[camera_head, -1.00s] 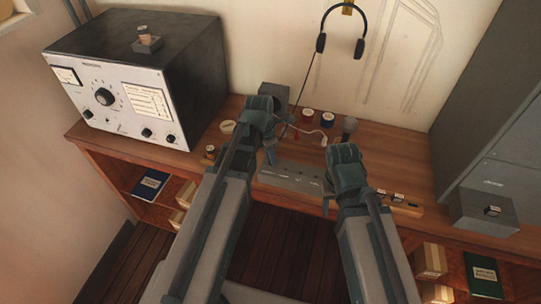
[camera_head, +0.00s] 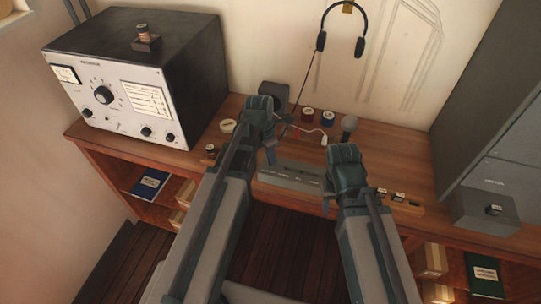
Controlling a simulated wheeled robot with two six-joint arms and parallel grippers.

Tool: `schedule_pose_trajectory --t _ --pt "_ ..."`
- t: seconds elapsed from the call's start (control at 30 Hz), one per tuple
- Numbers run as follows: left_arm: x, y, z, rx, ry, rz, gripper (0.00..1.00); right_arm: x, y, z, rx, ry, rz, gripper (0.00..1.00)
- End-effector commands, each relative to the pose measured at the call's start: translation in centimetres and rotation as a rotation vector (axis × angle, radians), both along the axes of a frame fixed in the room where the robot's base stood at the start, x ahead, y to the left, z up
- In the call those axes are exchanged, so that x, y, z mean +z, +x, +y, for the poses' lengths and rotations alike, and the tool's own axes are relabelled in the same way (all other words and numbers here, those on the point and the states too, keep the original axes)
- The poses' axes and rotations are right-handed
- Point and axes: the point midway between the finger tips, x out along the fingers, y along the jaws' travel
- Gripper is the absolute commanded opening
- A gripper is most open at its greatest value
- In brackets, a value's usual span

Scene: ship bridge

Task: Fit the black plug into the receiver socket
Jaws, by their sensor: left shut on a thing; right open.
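My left gripper (camera_head: 270,155) is shut above the back edge of a grey labelled strip (camera_head: 292,177) on the desk. The dark cord from the headset (camera_head: 340,28) runs down to this gripper. The black plug at its end is hidden by the gripper and wrist. My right gripper (camera_head: 328,203) is open and empty at the desk's front edge, by the strip's right end. A large receiver (camera_head: 104,94) with a dial and knobs stands at the left. I cannot make out the socket itself.
Behind the grippers are a dark box (camera_head: 273,93), several round spools, a white-tipped cord (camera_head: 312,130) and a microphone (camera_head: 349,125). A small wooden rack (camera_head: 408,204) and a grey box (camera_head: 484,212) are to the right. Bare desk (camera_head: 395,150) lies between microphone and cabinet.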

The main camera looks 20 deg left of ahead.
Motion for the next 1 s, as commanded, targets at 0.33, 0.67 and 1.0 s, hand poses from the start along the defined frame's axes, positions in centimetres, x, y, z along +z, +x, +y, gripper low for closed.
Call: schedule_pose_trajectory --t 0.33,0.67,1.0 --pt "-0.39 0.0 0.0 0.0 0.0 0.0 0.0 -0.39 0.0 0.0 0.0 0.0 0.0 0.5" --pt "-0.58 0.0 0.0 0.0 0.0 0.0 0.0 -0.57 0.0 -0.01 0.0 0.0 0.0 0.5" --pt "-0.58 0.0 0.0 0.0 0.0 0.0 0.0 -0.57 0.0 -0.01 0.0 0.0 0.0 0.5"
